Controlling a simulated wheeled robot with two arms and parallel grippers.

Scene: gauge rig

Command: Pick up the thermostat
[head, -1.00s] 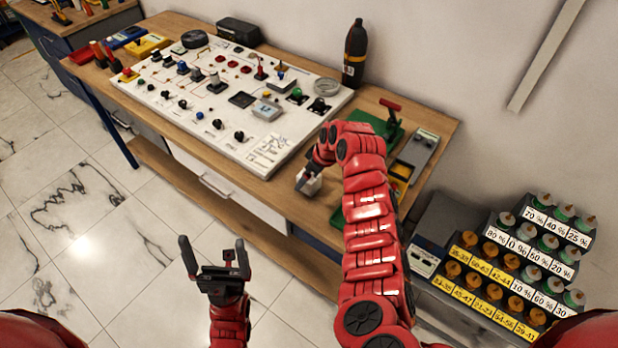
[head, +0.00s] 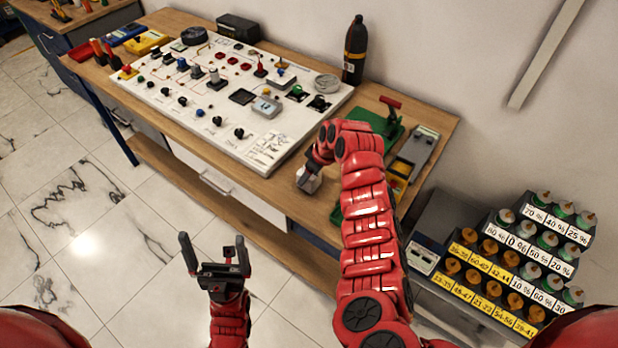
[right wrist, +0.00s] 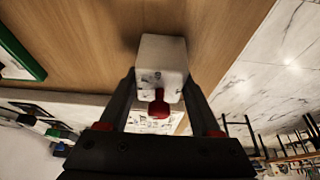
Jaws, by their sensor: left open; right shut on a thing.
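The thermostat seems to be the small white box with a red knob (right wrist: 162,58) in the right wrist view. It sits between the two dark fingers of my right gripper (right wrist: 160,80), which is shut on it. In the head view the white box (head: 309,184) shows at the front edge of the wooden bench, below my right gripper (head: 306,172). My red right arm hides part of the bench there. I cannot tell whether the box touches the bench top. My left gripper (head: 213,246) is open and empty over the floor, left of my right arm.
A white gauge board (head: 220,120) with many knobs covers most of the bench (head: 425,118). A dark bottle (head: 354,50) stands behind it. A green press-like tool (head: 385,118) and a grey device (head: 415,150) lie right. A bottle rack (head: 510,260) stands at lower right.

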